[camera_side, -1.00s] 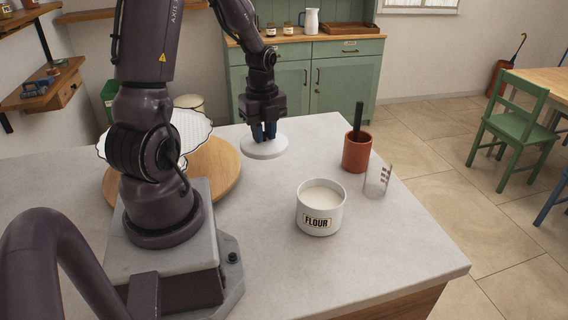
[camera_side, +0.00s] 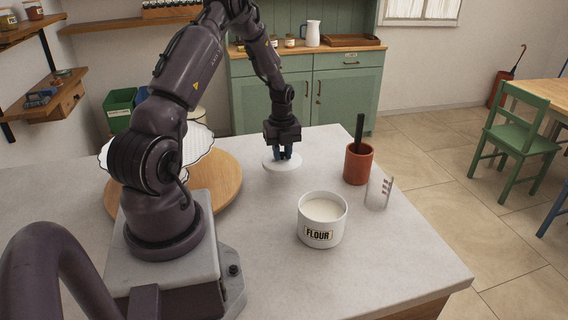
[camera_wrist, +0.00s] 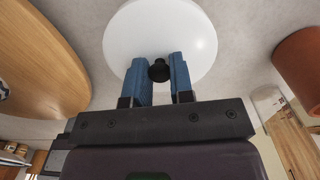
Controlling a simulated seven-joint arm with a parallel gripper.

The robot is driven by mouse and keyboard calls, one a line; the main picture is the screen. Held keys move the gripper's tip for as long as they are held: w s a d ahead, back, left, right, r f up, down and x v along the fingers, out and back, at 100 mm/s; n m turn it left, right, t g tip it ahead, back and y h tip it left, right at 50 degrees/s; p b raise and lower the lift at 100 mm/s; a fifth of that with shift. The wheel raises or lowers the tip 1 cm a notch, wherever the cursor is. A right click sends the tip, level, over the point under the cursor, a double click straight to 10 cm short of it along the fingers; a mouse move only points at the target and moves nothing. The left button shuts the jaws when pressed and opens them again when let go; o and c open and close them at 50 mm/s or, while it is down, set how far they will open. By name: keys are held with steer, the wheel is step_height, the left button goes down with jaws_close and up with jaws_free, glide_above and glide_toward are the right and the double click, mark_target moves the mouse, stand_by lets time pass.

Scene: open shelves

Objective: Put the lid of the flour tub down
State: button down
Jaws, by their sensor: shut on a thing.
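The flour tub (camera_side: 322,236) is a white round tub with a FLOUR label, open and filled with white flour, upright on the counter. Its lid (camera_side: 270,163) is a white disc behind the tub and a little left of it. My gripper (camera_side: 283,152) points down at the lid's middle. In the wrist view the two blue fingers (camera_wrist: 158,78) are shut on the lid's dark knob (camera_wrist: 159,70), and the lid (camera_wrist: 160,30) spreads beyond them. I cannot tell whether the lid touches the counter.
A terracotta pot (camera_side: 357,167) with a dark handle and a clear measuring cup (camera_side: 378,192) stand to the right. The counter (camera_side: 265,215) is bare between board and tub.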

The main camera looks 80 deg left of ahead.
mark_target(284, 157)
steer(key=shift+w+a+f, duration=0.3)
steer(key=shift+a+f, duration=0.05)
steer(key=shift+f, duration=0.25)
steer(key=shift+w+a+f, duration=0.1)
steer(key=shift+f, duration=1.55)
steer(key=c, duration=1)
jaws_free()
steer(key=shift+f, duration=0.15)
